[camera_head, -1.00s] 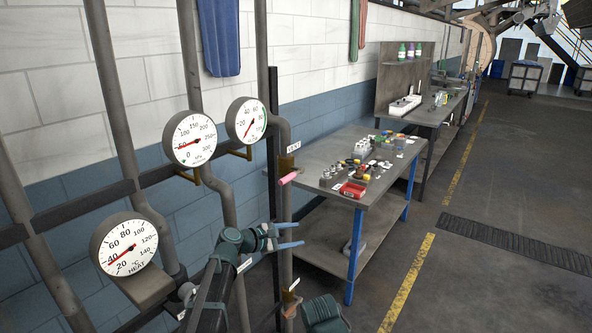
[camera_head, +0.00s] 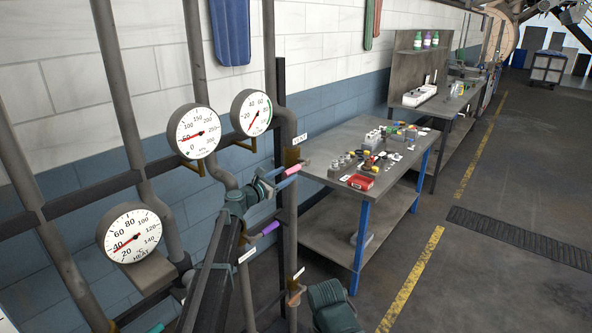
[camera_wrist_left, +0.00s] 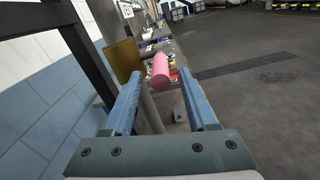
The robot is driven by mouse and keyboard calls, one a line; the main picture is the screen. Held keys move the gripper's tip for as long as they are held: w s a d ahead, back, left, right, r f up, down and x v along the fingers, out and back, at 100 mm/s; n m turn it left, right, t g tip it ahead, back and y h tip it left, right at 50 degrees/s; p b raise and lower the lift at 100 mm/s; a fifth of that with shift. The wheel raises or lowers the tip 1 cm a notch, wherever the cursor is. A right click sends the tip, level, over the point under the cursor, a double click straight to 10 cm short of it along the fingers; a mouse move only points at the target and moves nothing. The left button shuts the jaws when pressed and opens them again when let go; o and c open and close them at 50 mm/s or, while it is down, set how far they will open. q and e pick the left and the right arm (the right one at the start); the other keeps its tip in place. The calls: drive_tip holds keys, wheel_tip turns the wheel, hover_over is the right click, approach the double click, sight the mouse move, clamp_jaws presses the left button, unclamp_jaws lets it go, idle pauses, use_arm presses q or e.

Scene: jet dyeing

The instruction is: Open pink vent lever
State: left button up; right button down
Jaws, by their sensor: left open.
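The pink vent lever (camera_head: 293,170) sticks out from a brass fitting (camera_head: 292,155) on the vertical pipe, below a small label. In the left wrist view the lever (camera_wrist_left: 160,70) points its round end toward me, between the two blue fingertips and roughly level with them. The brass fitting (camera_wrist_left: 124,60) is just beyond the left finger. My left gripper (camera_head: 288,177) is open at the lever, with its fingers on either side of it. I cannot tell whether a finger touches it. The fingers partly hide the lever in the head view.
A purple handle (camera_head: 270,228) sits lower on the pipes, close below my left gripper. Pressure gauges (camera_head: 193,132) and a heat gauge (camera_head: 133,235) are at the left. A workbench (camera_head: 335,146) with small parts stands right of the pipe. The floor farther right is clear.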

sight(296, 169)
use_arm(q)
drive_tip(key=x, duration=0.6)
drive_tip(key=shift+w+d, duration=0.15)
drive_tip(key=shift+c, duration=0.2)
clamp_jaws()
idle(1.1)
